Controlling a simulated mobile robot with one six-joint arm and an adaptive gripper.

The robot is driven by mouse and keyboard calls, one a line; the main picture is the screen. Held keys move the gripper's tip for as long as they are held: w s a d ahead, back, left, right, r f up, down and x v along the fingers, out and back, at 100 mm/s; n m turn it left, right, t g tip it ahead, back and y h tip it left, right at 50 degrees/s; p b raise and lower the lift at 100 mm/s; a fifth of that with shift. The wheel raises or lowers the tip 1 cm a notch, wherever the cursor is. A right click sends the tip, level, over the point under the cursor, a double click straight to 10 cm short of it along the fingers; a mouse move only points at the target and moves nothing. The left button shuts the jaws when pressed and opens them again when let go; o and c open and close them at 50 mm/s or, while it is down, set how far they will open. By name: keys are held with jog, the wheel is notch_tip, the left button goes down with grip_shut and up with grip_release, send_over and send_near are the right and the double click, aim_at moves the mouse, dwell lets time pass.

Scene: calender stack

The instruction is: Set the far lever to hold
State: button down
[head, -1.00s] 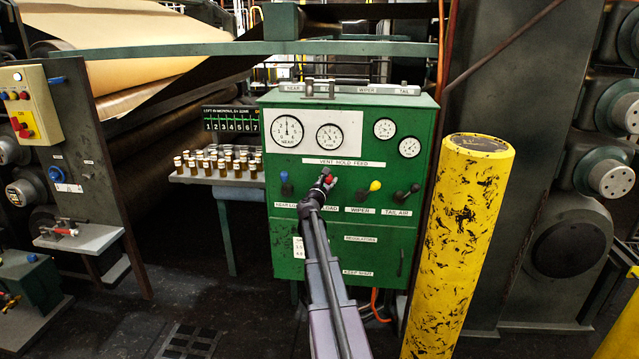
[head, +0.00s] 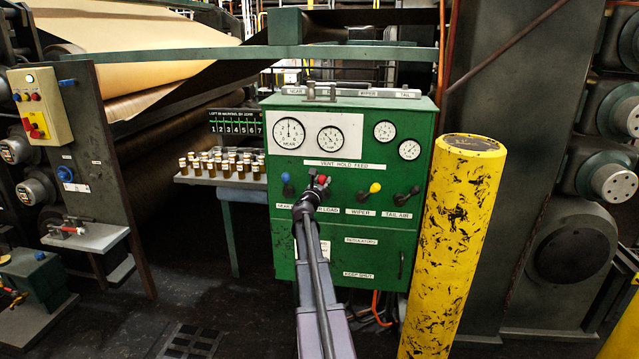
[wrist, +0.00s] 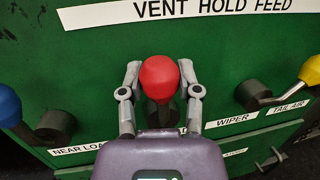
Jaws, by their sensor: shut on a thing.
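The green valve cabinet (head: 345,215) carries a row of levers under a strip (head: 338,164) reading VENT HOLD FEED. The lever with the red knob (head: 322,180) is second from the left, above a partly covered label ending in LOAD. My gripper (head: 315,188) is at this lever. In the wrist view the two fingers close on the red knob (wrist: 159,78) from left and right. The knob stands roughly upright, close to the picture's middle. The lever's pivot and most of its stem are hidden behind the knob and my gripper.
The blue-knobbed lever (head: 286,178) is close on the left. The yellow-knobbed lever (head: 374,188) and a black-knobbed lever (head: 414,190) are on the right. A yellow post (head: 455,240) stands right of the cabinet. Small bottles (head: 220,164) stand on a shelf at left.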

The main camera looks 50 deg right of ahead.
jog(key=shift+s, duration=0.25)
jog(key=shift+c, duration=1.5)
grip_release()
jog(key=shift+d, duration=0.1)
jog(key=shift+r, duration=0.1)
